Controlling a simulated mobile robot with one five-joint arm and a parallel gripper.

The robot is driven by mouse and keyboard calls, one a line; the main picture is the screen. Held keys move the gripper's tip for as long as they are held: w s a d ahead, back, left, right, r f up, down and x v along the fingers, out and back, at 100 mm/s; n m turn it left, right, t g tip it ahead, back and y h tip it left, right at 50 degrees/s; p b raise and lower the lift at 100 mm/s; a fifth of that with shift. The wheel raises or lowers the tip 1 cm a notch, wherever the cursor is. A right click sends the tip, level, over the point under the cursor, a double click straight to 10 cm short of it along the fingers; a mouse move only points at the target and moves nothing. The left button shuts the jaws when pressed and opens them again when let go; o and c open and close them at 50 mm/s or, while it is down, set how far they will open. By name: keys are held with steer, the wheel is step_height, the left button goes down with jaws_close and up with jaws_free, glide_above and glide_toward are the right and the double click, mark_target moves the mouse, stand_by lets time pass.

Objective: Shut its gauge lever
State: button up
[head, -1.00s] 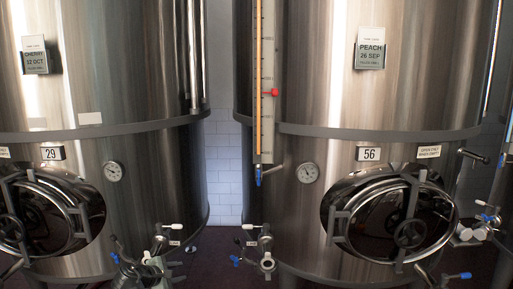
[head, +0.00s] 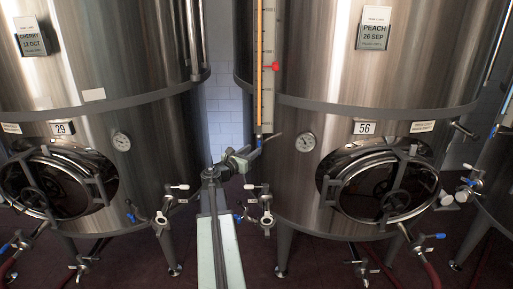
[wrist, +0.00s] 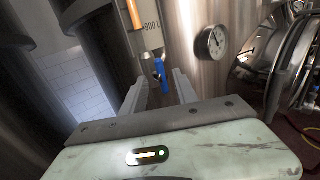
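The sight gauge (head: 265,70) is a tall strip with an orange column and a red marker, on the left side of tank 56 (head: 365,80). Its blue gauge lever (wrist: 161,76) hangs down below the gauge's lower end in the wrist view. In the wrist view my gripper (wrist: 160,86) is open. The lever shows between its two fingers, near the tips. I cannot tell whether they touch it.
A round dial (head: 305,142) sits right of the gauge; it also shows in the wrist view (wrist: 211,40). A valve with a white handle (head: 264,199) is below the gauge. Tank 29 (head: 110,60) stands left, with a narrow gap between the tanks. Round hatches protrude from both tanks.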

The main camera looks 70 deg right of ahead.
mark_target(259, 145)
steer(key=x, duration=0.3)
steer(key=shift+s+d, duration=0.1)
steer(key=shift+d, duration=0.2)
steer(key=shift+a, duration=0.1)
jaws_close()
steer(key=shift+r, duration=0.1)
